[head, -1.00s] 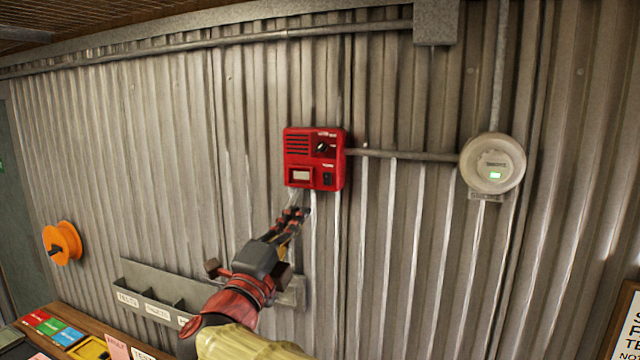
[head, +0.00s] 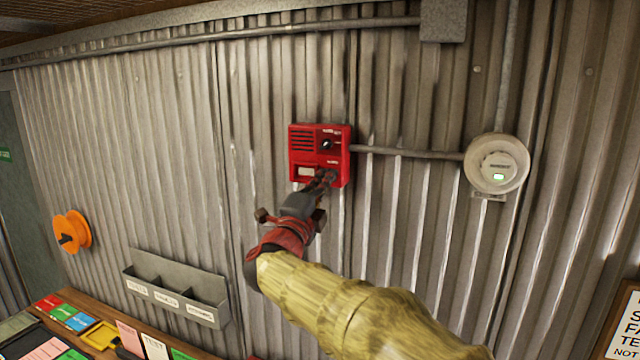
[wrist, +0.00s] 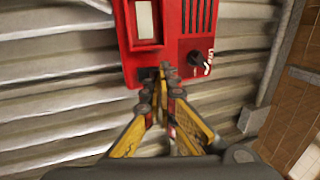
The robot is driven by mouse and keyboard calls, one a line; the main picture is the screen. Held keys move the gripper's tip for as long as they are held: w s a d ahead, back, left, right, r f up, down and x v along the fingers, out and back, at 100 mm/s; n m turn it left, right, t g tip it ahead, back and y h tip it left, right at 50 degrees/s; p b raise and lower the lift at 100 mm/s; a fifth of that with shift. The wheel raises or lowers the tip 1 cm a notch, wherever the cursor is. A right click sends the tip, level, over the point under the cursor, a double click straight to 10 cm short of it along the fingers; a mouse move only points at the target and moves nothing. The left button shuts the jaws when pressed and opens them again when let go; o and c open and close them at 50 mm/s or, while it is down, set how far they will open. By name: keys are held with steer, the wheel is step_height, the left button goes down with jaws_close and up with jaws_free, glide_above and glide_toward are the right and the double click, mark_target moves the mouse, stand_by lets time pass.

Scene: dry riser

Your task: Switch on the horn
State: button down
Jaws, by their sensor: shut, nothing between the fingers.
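The red horn box (head: 320,140) is fixed to the corrugated wall. It has a slotted grille, a black rotary knob (head: 326,144), a pale window (head: 306,171) and a lower right corner where a dark rocker switch showed earlier. In the wrist view the box (wrist: 168,30) fills the top, with the knob (wrist: 197,58) to the right of the fingers. My gripper (head: 328,176) is shut and empty, its fingertips at the box's lower right corner, over the rocker. In the wrist view the fingertips (wrist: 160,72) hide most of the rocker; I cannot tell its position or whether they touch it.
A conduit (head: 405,152) runs from the box to a round meter (head: 497,164) with a green display. An orange reel (head: 72,231) and a grey wall tray (head: 175,290) are at left. A desk (head: 100,335) with cards stands below.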

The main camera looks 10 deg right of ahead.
steer(key=shift+w, duration=0.15)
steer(key=shift+w+d+r+g+y+p, duration=0.2)
steer(key=shift+r+p, duration=0.1)
steer(key=shift+p, duration=0.3)
steer(key=shift+w+d+r+g+y+p, duration=0.1)
steer(key=shift+r+g+p, duration=0.15)
steer(key=shift+p, duration=0.3)
steer(key=shift+f+b, duration=0.3)
